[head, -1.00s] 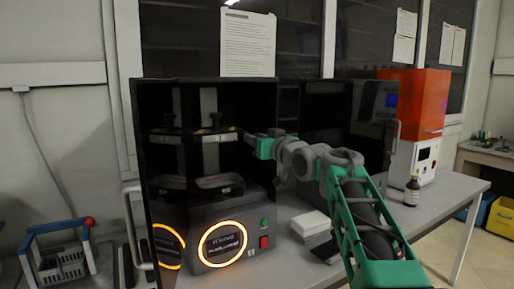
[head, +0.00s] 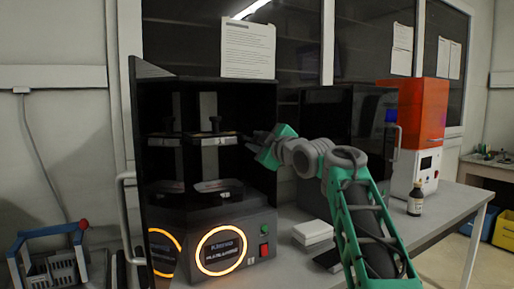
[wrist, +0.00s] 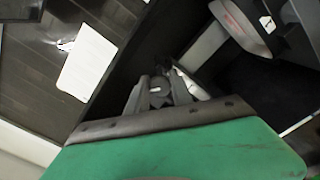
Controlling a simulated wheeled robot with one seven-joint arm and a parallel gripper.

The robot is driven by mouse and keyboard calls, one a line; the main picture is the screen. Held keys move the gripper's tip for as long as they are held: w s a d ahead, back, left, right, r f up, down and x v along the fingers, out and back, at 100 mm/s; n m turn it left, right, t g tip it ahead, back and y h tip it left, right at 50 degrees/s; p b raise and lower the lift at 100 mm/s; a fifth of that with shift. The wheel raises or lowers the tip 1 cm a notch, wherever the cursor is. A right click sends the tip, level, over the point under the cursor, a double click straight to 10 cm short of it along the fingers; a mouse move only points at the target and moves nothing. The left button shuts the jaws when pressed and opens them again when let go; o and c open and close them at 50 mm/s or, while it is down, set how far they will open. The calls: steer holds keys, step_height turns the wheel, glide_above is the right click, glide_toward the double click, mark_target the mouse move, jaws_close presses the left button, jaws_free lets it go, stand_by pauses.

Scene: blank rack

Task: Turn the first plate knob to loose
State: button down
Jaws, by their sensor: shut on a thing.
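The rack unit (head: 233,228) stands in an open dark cabinet, its front ring glowing orange. Its upper plate (head: 212,140) carries an upright black knob (head: 215,123) on top. My gripper (head: 248,137) reaches in from the right to the plate's right end, beside that upright knob. In the wrist view, my gripper's fingers (wrist: 160,92) are shut on a small dark part (wrist: 158,84), seemingly the plate knob; its shape and setting are mostly hidden.
The cabinet's shiny left wall (head: 163,200) mirrors the unit. A white stack (head: 313,232), a brown bottle (head: 415,197) and an orange-and-white machine (head: 420,110) stand on the bench to the right. A blue-framed carrier (head: 48,262) is at lower left.

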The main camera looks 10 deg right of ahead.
steer(key=n+b, duration=0.1)
steer(key=n, duration=0.4)
steer(key=shift+b, duration=0.4)
steer(key=shift+n, duration=0.3)
steer(key=c, duration=1.1)
jaws_free()
steer(key=shift+c, duration=0.2)
steer(key=v, duration=0.7)
steer(key=shift+s+b, duration=0.3)
steer(key=shift+b, duration=0.15)
steer(key=shift+d+r, duration=0.1)
